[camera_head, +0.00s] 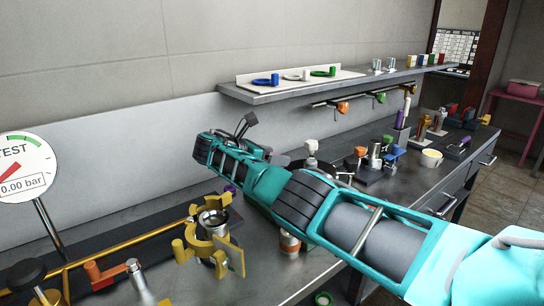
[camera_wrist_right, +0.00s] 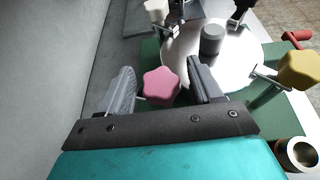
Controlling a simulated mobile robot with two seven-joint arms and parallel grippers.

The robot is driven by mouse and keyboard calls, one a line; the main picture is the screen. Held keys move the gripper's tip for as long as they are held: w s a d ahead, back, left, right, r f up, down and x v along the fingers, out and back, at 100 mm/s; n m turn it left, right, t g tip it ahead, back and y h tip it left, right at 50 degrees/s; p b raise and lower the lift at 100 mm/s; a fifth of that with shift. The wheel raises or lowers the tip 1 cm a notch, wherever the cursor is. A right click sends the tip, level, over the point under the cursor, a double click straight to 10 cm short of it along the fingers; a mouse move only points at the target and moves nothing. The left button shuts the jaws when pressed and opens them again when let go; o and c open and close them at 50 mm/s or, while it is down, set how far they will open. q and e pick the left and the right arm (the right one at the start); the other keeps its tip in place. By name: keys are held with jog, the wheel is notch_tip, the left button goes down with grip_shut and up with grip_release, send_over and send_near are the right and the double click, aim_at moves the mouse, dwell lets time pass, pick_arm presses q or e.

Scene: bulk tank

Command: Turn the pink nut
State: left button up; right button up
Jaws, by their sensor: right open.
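The pink nut (camera_wrist_right: 161,84) is a star-shaped knob on a bolt at the near edge of a round shiny metal lid (camera_wrist_right: 240,55). My right gripper (camera_wrist_right: 163,80) is open, with one dark finger on each side of the pink nut in the right wrist view. A narrow gap shows between the nut and the fingers; I cannot tell whether either one touches. In the head view my right arm reaches across the bench and hides the pink nut and most of the lid. I cannot make out the right fingertips there. My left gripper is not in view.
The lid also carries a white knob (camera_wrist_right: 157,9), a yellow knob (camera_wrist_right: 300,68) and a grey post (camera_wrist_right: 211,39). A yellow clamp (camera_head: 211,238) and a pressure gauge (camera_head: 22,165) stand at left. A wall shelf (camera_head: 300,88) runs above the bench.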

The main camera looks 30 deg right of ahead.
jog(key=v, duration=1.3)
jog(key=shift+p, duration=0.45)
